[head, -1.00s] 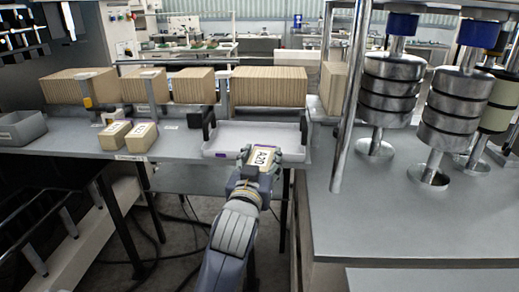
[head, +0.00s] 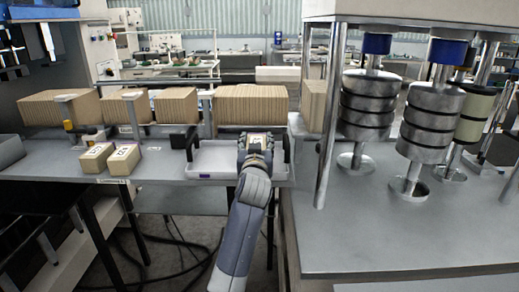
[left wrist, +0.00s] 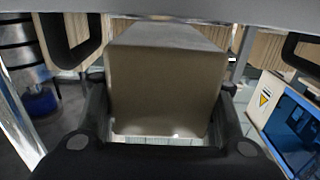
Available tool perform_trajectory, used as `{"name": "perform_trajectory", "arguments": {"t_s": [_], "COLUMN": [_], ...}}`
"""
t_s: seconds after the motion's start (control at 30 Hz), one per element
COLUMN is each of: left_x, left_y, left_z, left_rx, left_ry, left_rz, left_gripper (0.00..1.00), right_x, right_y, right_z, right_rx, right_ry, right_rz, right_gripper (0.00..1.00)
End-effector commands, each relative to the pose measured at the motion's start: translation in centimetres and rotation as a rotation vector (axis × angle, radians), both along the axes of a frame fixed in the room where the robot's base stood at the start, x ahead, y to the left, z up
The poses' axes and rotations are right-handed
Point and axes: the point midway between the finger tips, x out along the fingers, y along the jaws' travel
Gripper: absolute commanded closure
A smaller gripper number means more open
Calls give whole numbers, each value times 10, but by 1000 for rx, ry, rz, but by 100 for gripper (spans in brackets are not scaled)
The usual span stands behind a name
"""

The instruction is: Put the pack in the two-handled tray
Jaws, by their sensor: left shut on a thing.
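My left gripper (head: 256,147) is shut on a pale cardboard pack (head: 257,139) with a label on top. It holds the pack over the right part of the two-handled tray (head: 212,164), near the right handle. The tray is shallow and light grey with a black handle at each end, and lies on the grey bench. In the left wrist view the pack (left wrist: 165,85) fills the middle between the fingers, with a black handle on either side. I cannot tell whether the pack touches the tray floor. My right gripper is not in view.
Two similar labelled packs (head: 97,158) (head: 124,159) lie on the bench (head: 165,168) left of the tray. Stacks of brown sheets (head: 250,104) stand behind it. A metal post (head: 326,150) and stacked steel rollers (head: 431,122) stand at the right.

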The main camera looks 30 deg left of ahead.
Motion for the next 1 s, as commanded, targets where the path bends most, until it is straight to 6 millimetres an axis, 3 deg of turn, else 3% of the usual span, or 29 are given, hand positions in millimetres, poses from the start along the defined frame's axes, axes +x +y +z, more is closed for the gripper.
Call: {"name": "perform_trajectory", "arguments": {"t_s": [0.2,0.5,0.87,0.9,0.97,1.0], "left_x": [20,20,20,20,20,20], "left_y": [0,0,0,0,0,0], "left_z": [-1,-34,-40,-40,-39,-39], "left_rx": [0,1,1,0,-1,-1], "left_ry": [-2,-2,-3,-1,-1,-1], "left_rz": [0,-1,-1,0,0,0], "left_gripper": [81,81,81,44,30,30], "right_x": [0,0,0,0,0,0], "right_y": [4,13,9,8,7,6], "right_z": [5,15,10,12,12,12], "right_rx": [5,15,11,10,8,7], "right_ry": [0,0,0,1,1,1], "right_rz": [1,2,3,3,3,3], "right_gripper": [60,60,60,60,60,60]}}
